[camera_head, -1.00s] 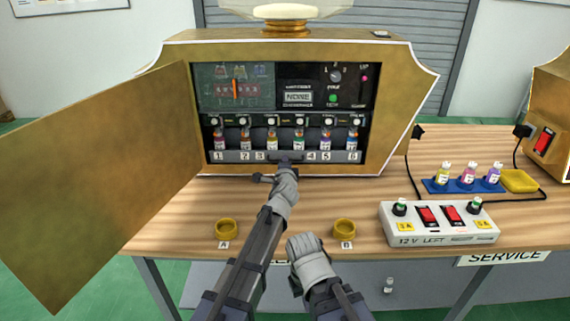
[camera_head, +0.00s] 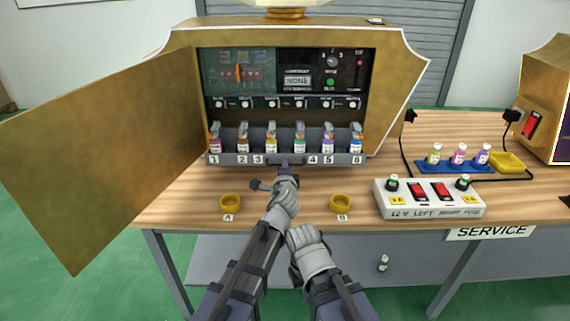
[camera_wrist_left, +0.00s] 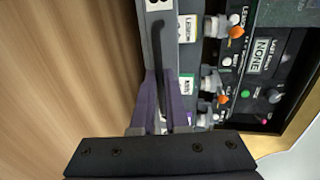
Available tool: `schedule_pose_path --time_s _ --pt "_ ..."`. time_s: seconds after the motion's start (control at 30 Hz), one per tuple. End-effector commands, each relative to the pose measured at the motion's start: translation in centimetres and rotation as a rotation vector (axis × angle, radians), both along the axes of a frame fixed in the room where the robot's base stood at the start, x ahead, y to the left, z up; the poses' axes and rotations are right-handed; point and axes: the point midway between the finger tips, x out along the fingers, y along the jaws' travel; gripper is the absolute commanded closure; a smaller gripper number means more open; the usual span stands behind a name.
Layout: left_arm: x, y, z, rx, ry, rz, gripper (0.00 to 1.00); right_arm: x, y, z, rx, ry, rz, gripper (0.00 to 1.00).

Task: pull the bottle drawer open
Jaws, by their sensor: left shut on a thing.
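The grey bottle drawer (camera_head: 238,160) stands out from the brass machine (camera_head: 400,75), holding a row of several small bottles with coloured labels, over numbers 1 to 6. My left gripper (camera_head: 285,174) is shut on the dark drawer handle (camera_head: 292,162) at the middle of the drawer front. In the left wrist view the purple-grey fingers (camera_wrist_left: 162,100) lie on both sides of the handle bar (camera_wrist_left: 158,48). My right gripper (camera_head: 303,236) is in front of the table edge, away from the drawer; its fingers are not clear.
The machine's brass door (camera_head: 95,150) is swung open at the left. Two yellow rings, A (camera_head: 231,208) and B (camera_head: 341,209), lie on the wooden table (camera_head: 180,209). A white switch box (camera_head: 428,208) and a blue bottle tray (camera_head: 456,167) are at the right.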

Motion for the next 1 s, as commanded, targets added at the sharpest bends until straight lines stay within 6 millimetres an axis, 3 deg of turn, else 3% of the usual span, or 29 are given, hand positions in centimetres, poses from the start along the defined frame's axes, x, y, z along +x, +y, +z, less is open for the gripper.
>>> schedule_pose_path --time_s 0.2,0.23,0.47,0.77,1.0 --pt "0.1 0.0 0.0 0.0 0.001 0.001 1.0 0.0 0.0 0.0 0.0 0.0 0.0 1.0" --pt "0.1 0.0 0.0 0.0 0.001 0.001 0.84 0.0 0.0 0.0 0.0 0.0 0.0 1.0" --pt "0.1 0.0 0.0 0.0 0.0 0.001 0.59 0.0 0.0 0.0 0.0 0.0 0.0 1.0" --pt "-0.1 0.1 0.0 0.0 0.0 0.0 0.59 0.0 0.0 0.0 0.0 0.0 0.0 1.0" --pt "-1.7 0.8 0.6 0.0 0.0 0.002 0.59 0.0 0.0 0.6 0.0 0.0 0.0 1.0"
